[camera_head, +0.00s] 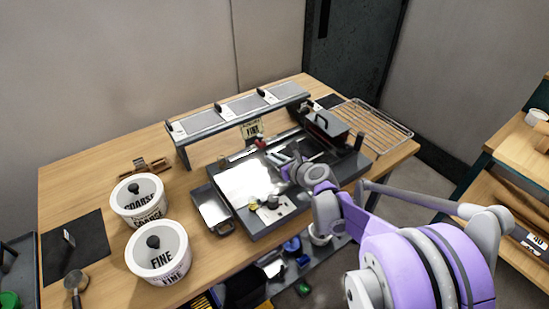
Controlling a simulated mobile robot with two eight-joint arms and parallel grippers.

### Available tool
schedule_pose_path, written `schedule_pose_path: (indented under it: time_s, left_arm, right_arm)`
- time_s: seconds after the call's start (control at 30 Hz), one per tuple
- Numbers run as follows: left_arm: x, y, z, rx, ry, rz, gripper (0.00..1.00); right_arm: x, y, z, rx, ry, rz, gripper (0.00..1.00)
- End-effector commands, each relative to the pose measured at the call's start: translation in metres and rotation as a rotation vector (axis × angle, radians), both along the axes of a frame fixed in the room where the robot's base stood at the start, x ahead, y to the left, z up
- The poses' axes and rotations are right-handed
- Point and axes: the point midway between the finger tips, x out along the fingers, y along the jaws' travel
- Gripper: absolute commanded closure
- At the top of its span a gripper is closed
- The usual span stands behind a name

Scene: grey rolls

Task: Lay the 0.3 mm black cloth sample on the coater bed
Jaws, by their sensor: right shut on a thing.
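The coater (285,220) stands on the wooden table, with a bright, shiny bed (243,182) on its left half. My right gripper (280,157) reaches in from the right, low over the bed's far right part. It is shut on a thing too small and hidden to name. My own wrist covers part of the coater. A black square sheet (60,262) lies flat at the table's left end, with a small upright piece on it. Another black patch (329,101) lies at the back right. I cannot read any thickness label. My left gripper is out of view.
A raised rack (240,107) with several pale plates and black handles stands behind the coater. White pots marked COARSE (137,207) and FINE (160,262) stand left. A wire rack (375,118) is at right. A small metal tray (212,211) sits beside the coater.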

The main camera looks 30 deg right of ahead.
Motion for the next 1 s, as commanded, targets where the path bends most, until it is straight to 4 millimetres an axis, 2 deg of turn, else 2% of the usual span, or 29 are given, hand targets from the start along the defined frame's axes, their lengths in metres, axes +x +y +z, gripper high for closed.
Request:
schedule_pose_path:
  time_s: [0.7, 0.73, 0.9, 1.0]
  left_arm:
    - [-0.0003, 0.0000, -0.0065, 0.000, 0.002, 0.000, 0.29]
    - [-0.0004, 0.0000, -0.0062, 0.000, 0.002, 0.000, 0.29]
    - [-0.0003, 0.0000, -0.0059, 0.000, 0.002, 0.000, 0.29]
    - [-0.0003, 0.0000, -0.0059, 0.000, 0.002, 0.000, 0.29]
  right_arm:
    - [0.0000, 0.0000, -0.0077, 0.000, 0.000, 0.000, 1.00]
    - [0.0000, 0.0000, -0.0071, 0.000, 0.000, 0.000, 0.81]
    - [-0.0001, 0.0000, -0.0069, 0.000, 0.000, 0.000, 0.51]
    - [-0.0001, 0.0000, -0.0069, 0.000, 0.000, 0.000, 0.51]
